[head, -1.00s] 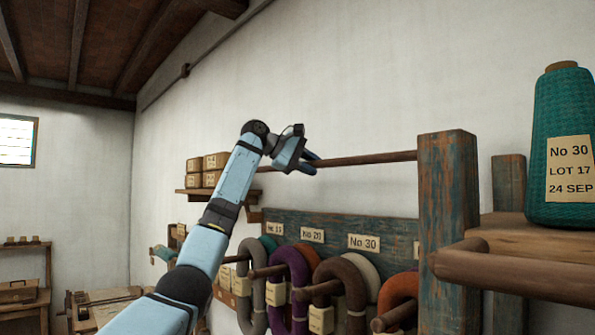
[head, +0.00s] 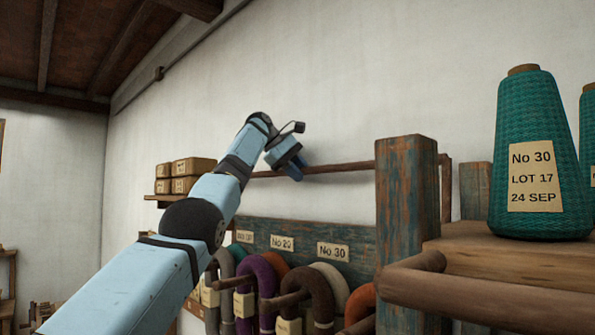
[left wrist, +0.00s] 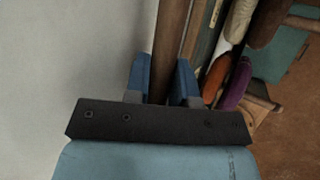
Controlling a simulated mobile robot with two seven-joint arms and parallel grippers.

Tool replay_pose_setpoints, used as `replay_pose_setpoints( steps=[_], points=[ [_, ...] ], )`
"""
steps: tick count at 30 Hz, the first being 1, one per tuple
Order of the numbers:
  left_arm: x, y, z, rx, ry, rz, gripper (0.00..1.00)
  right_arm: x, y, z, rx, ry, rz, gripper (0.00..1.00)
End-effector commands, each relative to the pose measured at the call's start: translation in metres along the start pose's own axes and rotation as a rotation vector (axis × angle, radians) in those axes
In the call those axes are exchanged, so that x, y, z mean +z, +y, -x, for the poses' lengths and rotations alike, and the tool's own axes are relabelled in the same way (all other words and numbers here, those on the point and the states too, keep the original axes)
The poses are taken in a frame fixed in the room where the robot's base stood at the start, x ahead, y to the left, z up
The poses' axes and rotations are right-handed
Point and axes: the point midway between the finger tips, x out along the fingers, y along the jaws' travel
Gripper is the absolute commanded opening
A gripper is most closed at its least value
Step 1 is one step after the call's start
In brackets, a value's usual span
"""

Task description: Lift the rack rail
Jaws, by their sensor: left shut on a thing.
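The rack rail is a thin brown wooden bar (head: 340,168) running along the white wall to a worn blue-brown post. My left gripper (head: 296,172) reaches it from above and is shut on it. In the left wrist view the rail (left wrist: 174,40) passes between the two blue fingers (left wrist: 163,85) of my left gripper. The far left end of the rail is partly hidden behind my left arm in the head view. My right gripper is not in view.
The worn post (head: 405,235) stands right of my gripper. A teal yarn cone (head: 535,110) stands on a wooden shelf (head: 490,260) at right. Coloured yarn hanks (head: 318,295) hang on pegs below the rail. Small boxes (head: 192,167) sit on a wall shelf at left.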

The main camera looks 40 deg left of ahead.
Motion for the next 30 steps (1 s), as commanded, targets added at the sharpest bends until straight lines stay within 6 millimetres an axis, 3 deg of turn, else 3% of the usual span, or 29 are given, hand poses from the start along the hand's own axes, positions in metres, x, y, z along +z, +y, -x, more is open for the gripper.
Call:
replay_pose_setpoints(
  steps=[1,19,20,22,30],
  points=[
    [-0.0020,-0.0025,-0.0065,-0.018,-0.002,0.007,0.00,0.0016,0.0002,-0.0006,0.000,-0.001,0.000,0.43],
    [-0.0038,-0.0041,-0.0094,-0.035,-0.003,0.014,0.00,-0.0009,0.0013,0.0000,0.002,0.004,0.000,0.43],
    [-0.0038,-0.0041,-0.0094,-0.035,-0.003,0.014,0.30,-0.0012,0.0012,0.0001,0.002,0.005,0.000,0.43],
    [-0.0036,-0.0038,-0.0089,-0.033,-0.003,0.014,0.46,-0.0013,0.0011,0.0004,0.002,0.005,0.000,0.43],
    [-0.0017,-0.0012,-0.0042,-0.022,-0.001,0.009,0.48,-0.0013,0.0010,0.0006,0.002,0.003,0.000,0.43]
  ],
)
